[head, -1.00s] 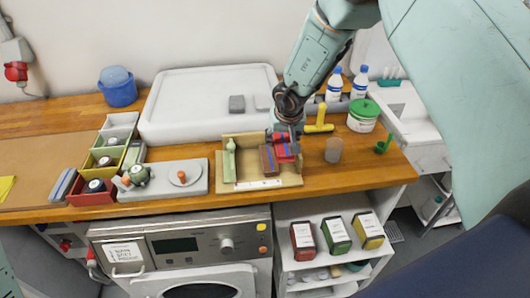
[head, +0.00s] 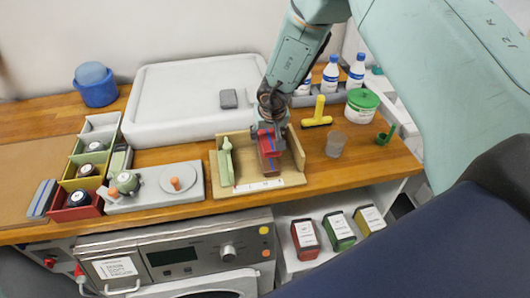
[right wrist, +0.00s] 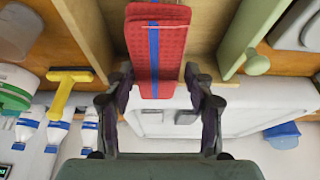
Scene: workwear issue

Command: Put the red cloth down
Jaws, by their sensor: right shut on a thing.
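The red cloth (head: 266,143) is a folded piece with a blue stripe. My right gripper (head: 271,128) is shut on it, over the right part of a shallow wooden tray (head: 240,190). In the right wrist view, the red cloth (right wrist: 138,58) lies between the two fingers of my right gripper (right wrist: 157,76), its blue stripe running lengthwise. A reddish-brown item (head: 269,163) shows just below the cloth in the head view. I cannot tell whether the cloth touches it. My left gripper is not in view.
A green item (head: 226,162) lies in the tray's left part. Left of the tray stands a grey board (head: 155,198) with round knobs. A clear cup (head: 336,145) and yellow tool (head: 318,113) stand right.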

